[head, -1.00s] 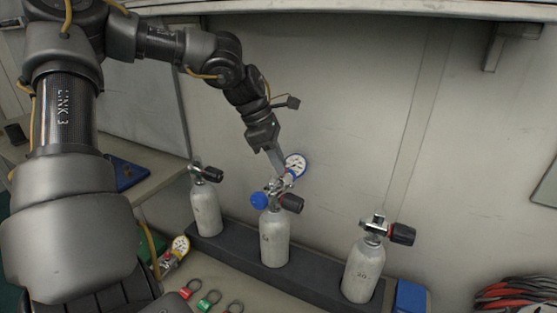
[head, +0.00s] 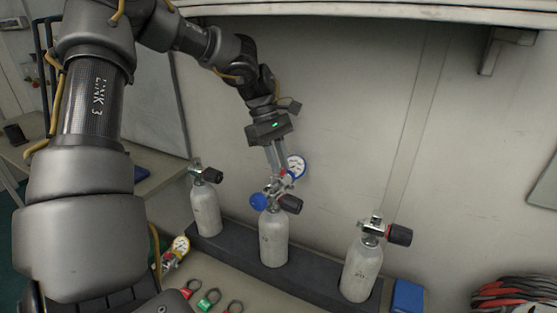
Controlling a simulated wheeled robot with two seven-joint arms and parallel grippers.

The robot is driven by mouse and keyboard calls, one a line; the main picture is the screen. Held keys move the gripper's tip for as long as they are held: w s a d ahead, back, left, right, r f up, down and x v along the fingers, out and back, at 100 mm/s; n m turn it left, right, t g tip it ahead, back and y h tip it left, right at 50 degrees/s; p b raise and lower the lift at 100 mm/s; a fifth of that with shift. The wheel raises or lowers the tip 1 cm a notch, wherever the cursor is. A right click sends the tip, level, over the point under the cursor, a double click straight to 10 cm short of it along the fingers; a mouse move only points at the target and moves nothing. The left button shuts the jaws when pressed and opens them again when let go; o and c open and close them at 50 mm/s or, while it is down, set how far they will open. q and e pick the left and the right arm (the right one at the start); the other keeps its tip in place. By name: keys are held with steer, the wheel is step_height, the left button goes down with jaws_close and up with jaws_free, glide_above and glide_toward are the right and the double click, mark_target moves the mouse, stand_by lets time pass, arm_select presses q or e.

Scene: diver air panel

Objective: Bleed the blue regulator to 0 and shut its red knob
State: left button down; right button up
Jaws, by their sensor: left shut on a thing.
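The blue regulator (head: 259,201) is mounted on top of the middle cylinder (head: 274,240), with its round blue cap facing left. Its white-faced, blue-rimmed gauge (head: 297,165) sits up and to the right; the reading is too small to make out. My left gripper (head: 279,171) reaches down from above and is shut on the small red knob (head: 284,172) beside the gauge, which its fingers partly hide. The middle cylinder's dark valve handwheel (head: 292,203) points right, below the gripper. My right gripper is not in view.
A left cylinder (head: 206,210) and a right cylinder (head: 361,268) stand in the same dark rack (head: 317,279), each with a black handwheel. A yellow-rimmed gauge (head: 181,244) and several coloured tags (head: 209,297) lie in front. A blue box (head: 408,296) is at right.

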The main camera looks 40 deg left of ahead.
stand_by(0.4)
arm_select(q)
steer(key=c, duration=1.7)
jaws_free()
steer(key=o, duration=0.4)
